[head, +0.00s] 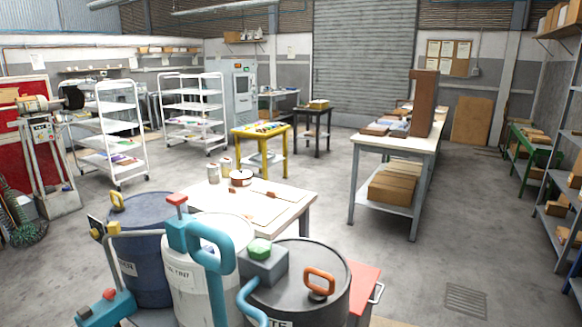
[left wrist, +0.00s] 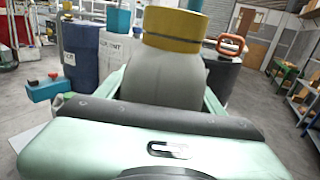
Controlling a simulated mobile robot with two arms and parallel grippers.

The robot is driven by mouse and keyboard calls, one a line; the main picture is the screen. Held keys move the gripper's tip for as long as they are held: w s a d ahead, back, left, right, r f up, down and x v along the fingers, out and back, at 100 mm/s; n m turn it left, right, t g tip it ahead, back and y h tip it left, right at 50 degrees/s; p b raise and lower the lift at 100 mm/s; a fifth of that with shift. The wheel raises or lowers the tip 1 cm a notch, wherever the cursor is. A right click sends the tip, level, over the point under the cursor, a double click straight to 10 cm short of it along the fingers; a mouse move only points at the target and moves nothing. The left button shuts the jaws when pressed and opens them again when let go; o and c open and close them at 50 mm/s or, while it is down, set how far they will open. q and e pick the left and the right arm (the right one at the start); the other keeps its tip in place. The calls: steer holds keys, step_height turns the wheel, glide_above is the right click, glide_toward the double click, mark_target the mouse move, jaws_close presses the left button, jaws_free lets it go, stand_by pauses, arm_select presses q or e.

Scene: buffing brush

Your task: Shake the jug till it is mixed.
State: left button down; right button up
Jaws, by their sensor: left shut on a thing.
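The jug (left wrist: 165,78) shows close up in the left wrist view as a grey, rounded body with a broad mustard-yellow band (left wrist: 175,30) at its upper end. My left gripper (left wrist: 162,88) is shut on the grey body, with a pale green finger on each side of it. The jug's far side is hidden, and I cannot see its contents. I cannot make out the jug or either gripper in the head view. My right gripper is in neither view.
A blue drum (head: 142,255), a white drum (head: 190,285) and a dark drum (head: 325,285) with an orange handle stand close in front. A pale table (head: 285,203) is behind them. Open floor (head: 400,270) lies to the right.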

arm_select(q)
steer(key=shift+d+r, duration=0.1)
steer(key=shift+d, duration=0.6)
steer(key=a, duration=0.5)
steer(key=d+p, duration=0.1)
steer(key=d, duration=0.4)
steer(key=a, duration=0.5)
steer(key=d, duration=0.5)
steer(key=shift+a, duration=2.55)
